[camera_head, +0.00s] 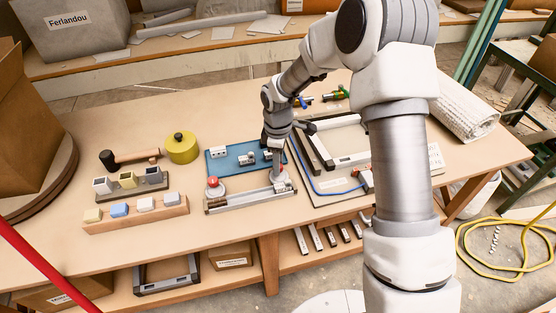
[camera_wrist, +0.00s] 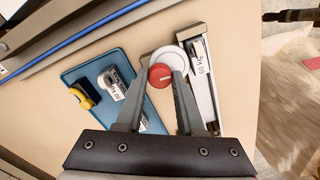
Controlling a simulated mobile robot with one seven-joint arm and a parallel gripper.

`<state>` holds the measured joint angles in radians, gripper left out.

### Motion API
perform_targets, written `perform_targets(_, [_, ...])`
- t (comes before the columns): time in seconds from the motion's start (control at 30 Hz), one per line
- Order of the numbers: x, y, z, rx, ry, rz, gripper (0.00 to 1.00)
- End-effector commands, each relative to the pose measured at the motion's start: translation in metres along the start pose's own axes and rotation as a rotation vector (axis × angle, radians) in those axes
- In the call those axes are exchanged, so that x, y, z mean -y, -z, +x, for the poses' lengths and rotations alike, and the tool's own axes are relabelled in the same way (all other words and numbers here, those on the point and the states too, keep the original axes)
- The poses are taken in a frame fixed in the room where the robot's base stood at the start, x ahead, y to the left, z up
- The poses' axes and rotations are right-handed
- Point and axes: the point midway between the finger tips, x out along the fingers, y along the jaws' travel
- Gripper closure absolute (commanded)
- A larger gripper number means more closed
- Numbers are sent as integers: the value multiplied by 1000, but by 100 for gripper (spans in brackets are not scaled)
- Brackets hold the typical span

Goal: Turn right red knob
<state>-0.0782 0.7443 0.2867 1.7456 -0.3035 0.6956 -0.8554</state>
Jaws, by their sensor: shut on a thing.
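A red knob (camera_wrist: 161,76) on a white round base (camera_wrist: 170,58) sits between my fingertips in the wrist view, at the right end of the press frame as the head view has it. My gripper (camera_wrist: 160,78) is shut on this red knob, one finger on each side. A second red knob (camera_head: 212,182) on a white base stands uncovered at the frame's left end.
A blue tray (camera_head: 218,168) with small labelled weights lies just behind the frame. A board with a blue cable (camera_head: 322,192) lies to the right. A wooden rack of coloured blocks (camera_head: 122,220) stands left. Bare table lies in front of the frame.

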Motion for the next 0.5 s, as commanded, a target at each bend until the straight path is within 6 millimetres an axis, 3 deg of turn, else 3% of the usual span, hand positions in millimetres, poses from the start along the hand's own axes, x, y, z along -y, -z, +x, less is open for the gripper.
perform_targets(0.5, [0,0,0,-1,-1,-93,100])
